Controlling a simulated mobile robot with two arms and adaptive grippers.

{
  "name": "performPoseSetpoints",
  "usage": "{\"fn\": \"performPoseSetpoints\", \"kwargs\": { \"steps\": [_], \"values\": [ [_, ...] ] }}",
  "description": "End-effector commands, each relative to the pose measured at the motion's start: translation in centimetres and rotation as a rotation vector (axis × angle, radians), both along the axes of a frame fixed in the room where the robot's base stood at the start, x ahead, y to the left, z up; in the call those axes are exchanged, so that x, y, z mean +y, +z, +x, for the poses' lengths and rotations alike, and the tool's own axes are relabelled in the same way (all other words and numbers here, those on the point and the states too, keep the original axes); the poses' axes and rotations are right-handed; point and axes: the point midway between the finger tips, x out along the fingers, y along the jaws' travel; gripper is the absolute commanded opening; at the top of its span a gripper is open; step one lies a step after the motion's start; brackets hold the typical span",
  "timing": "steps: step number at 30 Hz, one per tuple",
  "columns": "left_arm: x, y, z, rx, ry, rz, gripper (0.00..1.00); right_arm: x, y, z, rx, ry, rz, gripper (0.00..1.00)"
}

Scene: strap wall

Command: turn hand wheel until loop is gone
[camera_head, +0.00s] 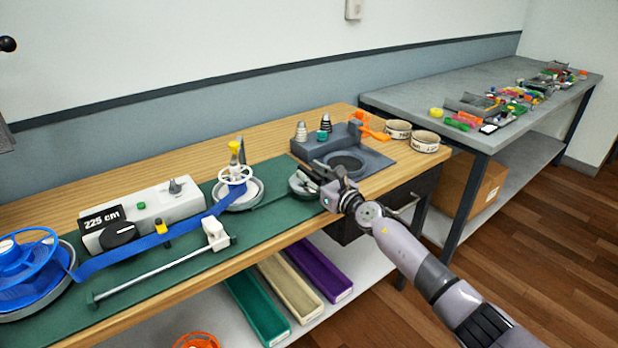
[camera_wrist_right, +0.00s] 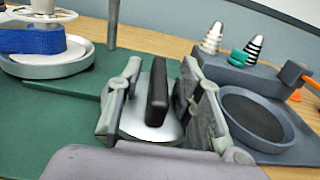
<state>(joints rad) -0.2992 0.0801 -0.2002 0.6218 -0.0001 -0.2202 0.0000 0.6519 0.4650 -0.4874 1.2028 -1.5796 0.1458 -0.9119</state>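A white spoked hand wheel (camera_head: 235,175) with a yellow-topped post stands on a round grey dish at mid-bench. A blue strap (camera_head: 150,241) runs from a blue reel (camera_head: 25,262) at the left to this wheel. Wound blue strap shows under the wheel in the right wrist view (camera_wrist_right: 30,40). No clear slack loop shows in the strap's visible stretch. My right gripper (camera_head: 318,184) is to the right of the wheel, over a small round metal disc (camera_wrist_right: 150,131). Its fingers are apart, with an upright black bar (camera_wrist_right: 158,92) between them. My left gripper is out of view.
A grey station (camera_head: 345,160) with cones and an orange-handled tool is right of my gripper. A white box (camera_head: 140,215) marked "225 cm" with a black knob stands behind the strap. A white-ended rod (camera_head: 165,270) lies in front. Strap rolls (camera_head: 425,142) sit at the bench's right end.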

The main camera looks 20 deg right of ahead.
Motion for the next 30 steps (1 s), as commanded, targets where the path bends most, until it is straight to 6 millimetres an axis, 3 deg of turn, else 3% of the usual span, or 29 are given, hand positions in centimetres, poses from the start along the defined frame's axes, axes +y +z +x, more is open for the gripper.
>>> {"fn": "performPoseSetpoints", "kwargs": {
  "steps": [6, 15, 30],
  "values": [
    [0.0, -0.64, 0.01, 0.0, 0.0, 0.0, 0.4, 0.4, -0.01, 1.08, 0.0, 0.0, 0.0, 0.33],
    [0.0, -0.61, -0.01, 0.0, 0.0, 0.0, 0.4, 0.45, 0.08, 1.16, 0.0, 0.001, 0.0, 0.33],
    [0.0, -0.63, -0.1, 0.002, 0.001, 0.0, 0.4, 0.43, 0.04, 1.13, 0.0, 0.0, 0.0, 0.0]
  ]
}}
